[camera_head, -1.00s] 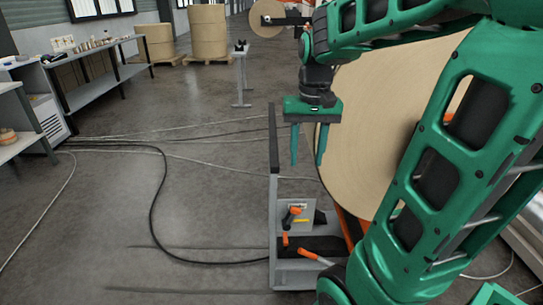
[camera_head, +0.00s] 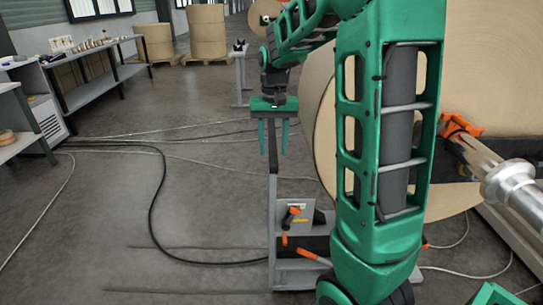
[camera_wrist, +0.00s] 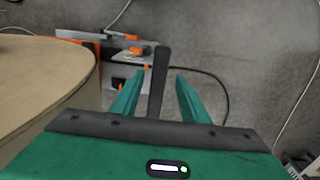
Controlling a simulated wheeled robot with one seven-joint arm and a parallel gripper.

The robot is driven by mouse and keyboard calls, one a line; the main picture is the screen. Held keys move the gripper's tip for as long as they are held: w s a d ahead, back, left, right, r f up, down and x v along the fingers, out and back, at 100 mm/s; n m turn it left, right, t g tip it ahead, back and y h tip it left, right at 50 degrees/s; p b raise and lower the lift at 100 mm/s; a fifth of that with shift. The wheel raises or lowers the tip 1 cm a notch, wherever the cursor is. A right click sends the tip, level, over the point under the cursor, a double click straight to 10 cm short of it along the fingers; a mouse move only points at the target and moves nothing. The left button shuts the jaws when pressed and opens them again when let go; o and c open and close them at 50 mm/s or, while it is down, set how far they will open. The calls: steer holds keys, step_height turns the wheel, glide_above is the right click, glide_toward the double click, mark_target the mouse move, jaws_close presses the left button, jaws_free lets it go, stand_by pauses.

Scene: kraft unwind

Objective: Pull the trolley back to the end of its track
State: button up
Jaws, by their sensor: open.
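The trolley (camera_head: 283,277) is a grey metal frame low in the middle of the head view, with orange-handled parts on it. Its upright post has a dark bar (camera_head: 274,164) at the top. My gripper (camera_head: 273,152) is green, points down and is open. Its fingers lie around the top of the bar in the head view. In the wrist view, the dark bar (camera_wrist: 159,80) shows between the two spread fingers (camera_wrist: 158,88), with gaps on both sides. I cannot tell how deep between the fingers the bar sits. My arm hides part of the trolley's right side.
A large kraft roll (camera_head: 490,80) stands right behind my arm, its edge close to the gripper; it also shows in the wrist view (camera_wrist: 45,75). A black cable (camera_head: 158,200) and paler ones cross the floor. Benches (camera_head: 95,70) line the left. Floor left of the trolley is otherwise clear.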

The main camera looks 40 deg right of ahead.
mark_target(273, 159)
steer(key=shift+f, duration=1.85)
steer(key=shift+c, duration=0.6)
jaws_close()
